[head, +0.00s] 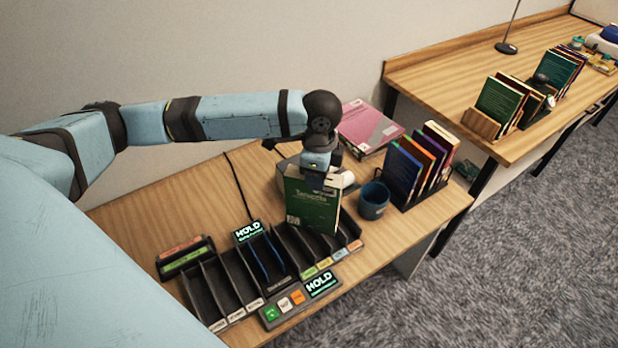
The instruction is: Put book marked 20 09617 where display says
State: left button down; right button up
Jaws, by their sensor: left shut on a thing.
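My left gripper (318,172) is shut on a green book (314,208) and holds it upright, cover facing the camera. The cover lettering is too small for me to read the number. The book is at the back right of the black sorter (221,290), whose slots run in a row with small labels at their front ends. One small display (249,230) stands behind the sorter and reads HOLD. A second display (321,284) on the front button panel also reads HOLD. The smaller lines on both are unreadable. My right gripper is not in view.
A blue mug (374,200) stands just right of the held book. A rack of upright books (420,166) is right of it. A pink book (370,128) lies behind. A black tray (185,257) is at the sorter's left. Another desk (440,85) holds more books.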

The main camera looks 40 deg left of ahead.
pick_arm(q)
jog(key=a+f+m+b, duration=0.1)
jog(key=f+m+b, duration=0.1)
jog(key=f, duration=0.2)
jog(key=a+f+m+b, duration=0.1)
jog(key=f+m+b, duration=0.1)
jog(key=f+m, duration=0.1)
jog(key=a+f+m+b, duration=0.1)
jog(key=f+m+b, duration=0.1)
jog(key=f+m, duration=0.1)
jog(key=shift+w+f+b, duration=0.35)
jog(key=shift+f, duration=0.95)
jog(key=shift+f, duration=0.5)
jog(key=c, duration=0.6)
grip_release()
